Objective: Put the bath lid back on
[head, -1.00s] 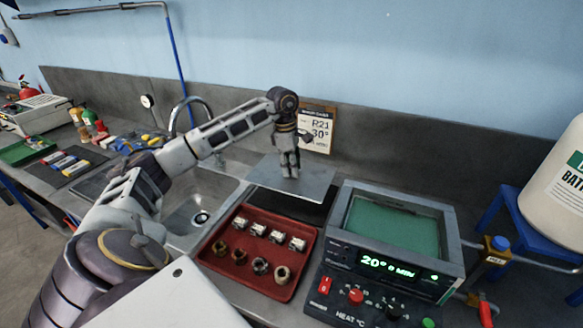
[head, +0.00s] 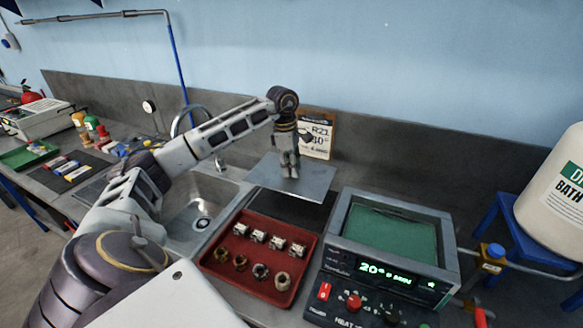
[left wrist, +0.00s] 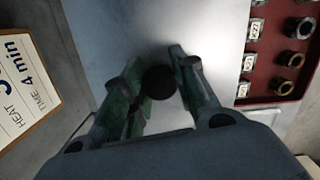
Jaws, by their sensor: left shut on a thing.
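The bath lid (head: 312,184) is a flat grey metal plate with a dark round knob (left wrist: 159,82), seen in the left wrist view. My left gripper (head: 290,172) points down at the lid's middle and is shut on the knob. The lid is level, over a dark patch on the bench behind the red tray. I cannot tell whether it touches the bench. The bath (head: 345,225) stands to the right of the lid, a grey box with an open top and green liquid inside. My right gripper is not in view.
A red tray (head: 212,266) with several small metal parts lies in front of the lid. A sink (head: 190,212) is to its left. A sign board (head: 318,130) leans behind the gripper. A white container (head: 560,200) on a blue stand is at the right.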

